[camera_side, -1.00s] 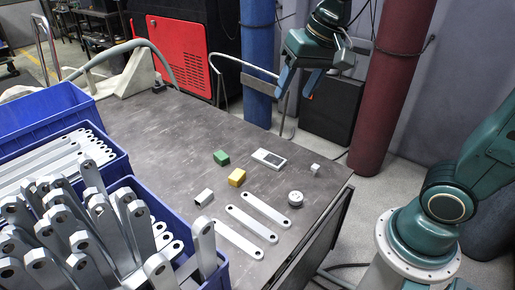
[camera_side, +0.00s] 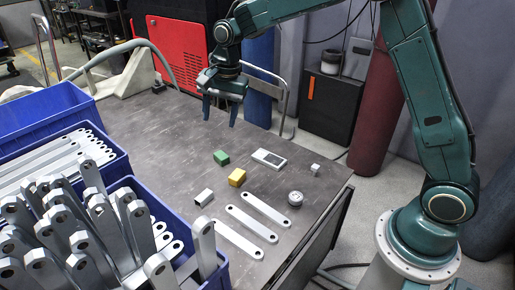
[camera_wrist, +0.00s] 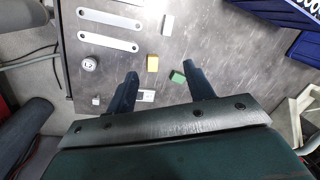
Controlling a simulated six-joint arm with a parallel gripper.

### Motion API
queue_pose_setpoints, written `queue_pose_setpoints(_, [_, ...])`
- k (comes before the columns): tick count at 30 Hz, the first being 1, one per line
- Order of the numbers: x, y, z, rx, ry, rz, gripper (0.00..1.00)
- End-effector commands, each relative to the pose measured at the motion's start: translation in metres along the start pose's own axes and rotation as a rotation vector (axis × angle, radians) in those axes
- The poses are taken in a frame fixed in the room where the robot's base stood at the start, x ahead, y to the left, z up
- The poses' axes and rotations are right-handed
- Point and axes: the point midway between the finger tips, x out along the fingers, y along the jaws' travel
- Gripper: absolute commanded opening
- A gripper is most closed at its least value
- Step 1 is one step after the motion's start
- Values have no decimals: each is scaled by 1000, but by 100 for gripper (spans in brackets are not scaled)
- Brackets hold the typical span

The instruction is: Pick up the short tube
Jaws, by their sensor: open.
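The short tube (camera_side: 204,197) is a small silver square tube lying on the dark table near the blue bins. It also shows in the wrist view (camera_wrist: 168,25) near the top, beyond the fingertips. My gripper (camera_side: 219,114) is open and empty, high above the far part of the table, well apart from the tube. In the wrist view the two fingers of my gripper (camera_wrist: 160,70) reach up from below, spread apart.
A green block (camera_side: 221,158), a yellow block (camera_side: 237,177), a grey meter (camera_side: 269,159), a round knob (camera_side: 295,198) and a small metal cube (camera_side: 315,168) lie nearby. Flat brackets (camera_side: 251,223) lie in front. A blue bin (camera_side: 172,217) full of brackets stands left of the tube.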

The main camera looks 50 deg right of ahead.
Motion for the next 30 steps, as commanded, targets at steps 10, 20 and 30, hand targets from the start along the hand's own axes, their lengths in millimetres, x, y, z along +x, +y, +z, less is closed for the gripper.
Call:
queue_pose_setpoints(10, [91,-32,-14,229,-48,67,53])
queue_pose_setpoints(20, [162,-43,-20,404,-72,120,53])
queue_pose_setpoints(30, [174,-44,-20,435,-75,129,53])
